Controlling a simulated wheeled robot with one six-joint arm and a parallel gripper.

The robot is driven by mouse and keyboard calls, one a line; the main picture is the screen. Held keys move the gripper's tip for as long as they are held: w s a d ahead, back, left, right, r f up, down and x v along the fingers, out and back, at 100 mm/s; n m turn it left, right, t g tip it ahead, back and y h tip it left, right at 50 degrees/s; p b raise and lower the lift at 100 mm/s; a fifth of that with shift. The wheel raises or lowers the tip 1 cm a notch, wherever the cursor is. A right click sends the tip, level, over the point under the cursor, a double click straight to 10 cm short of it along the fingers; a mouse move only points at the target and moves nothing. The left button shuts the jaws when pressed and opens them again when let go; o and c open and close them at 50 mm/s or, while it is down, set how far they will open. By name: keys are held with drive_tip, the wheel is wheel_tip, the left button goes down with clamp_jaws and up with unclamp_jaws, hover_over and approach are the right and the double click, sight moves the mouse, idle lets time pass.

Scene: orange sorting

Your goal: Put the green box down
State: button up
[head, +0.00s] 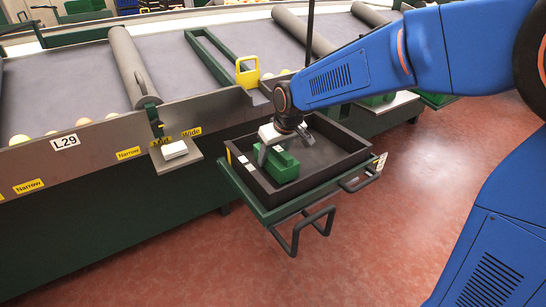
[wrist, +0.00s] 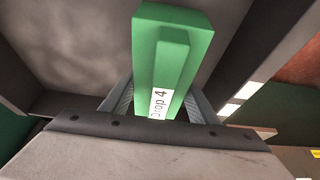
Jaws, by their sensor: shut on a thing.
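The green box (head: 283,167) is in my gripper (head: 278,150), over the left part of the dark tray (head: 342,168) in the head view. In the wrist view the green box (wrist: 186,45) stands out between the two fingers (wrist: 160,100), with a white label reading "Drop 4" partly visible. My gripper is shut on it. The box appears low inside the tray's walls. I cannot tell whether its underside touches the tray floor.
The tray sits on a green frame with dark handles (head: 300,230) beside the sorting conveyor (head: 80,90). A small shelf with a white item (head: 174,150) is to the left. The tray floor right of the box is bare. Open red floor (head: 410,220) lies in front.

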drive_tip(key=shift+f, duration=0.3)
drive_tip(key=shift+d+f, duration=0.1)
drive_tip(key=shift+f, duration=0.05)
drive_tip(key=o, duration=1.2)
drive_tip(key=shift+o, duration=0.2)
drive_tip(key=v, duration=1.2)
drive_tip(key=shift+m+h, duration=0.3)
drive_tip(key=shift+m, duration=0.6)
drive_tip(key=s+d, duration=0.1)
drive_tip(key=d, duration=0.2)
drive_tip(key=s+d+r, duration=0.1)
drive_tip(key=s+d, duration=0.1)
drive_tip(key=d, duration=0.1)
drive_tip(key=s+d, duration=0.2)
drive_tip(key=d, duration=0.2)
drive_tip(key=shift+s+r, duration=0.2)
drive_tip(key=shift+s, duration=0.05)
drive_tip(key=s+d+f+m+h, duration=0.1)
drive_tip(key=s+d+f+m, duration=0.1)
drive_tip(key=s+d, duration=0.6)
drive_tip(key=s+d+f+m+t+h, duration=0.1)
drive_tip(key=s+d+f+m, duration=0.2)
drive_tip(key=s+d, duration=0.6)
drive_tip(key=s+f, duration=0.1)
drive_tip(key=s, duration=0.3)
drive_tip(key=shift+f, duration=0.4)
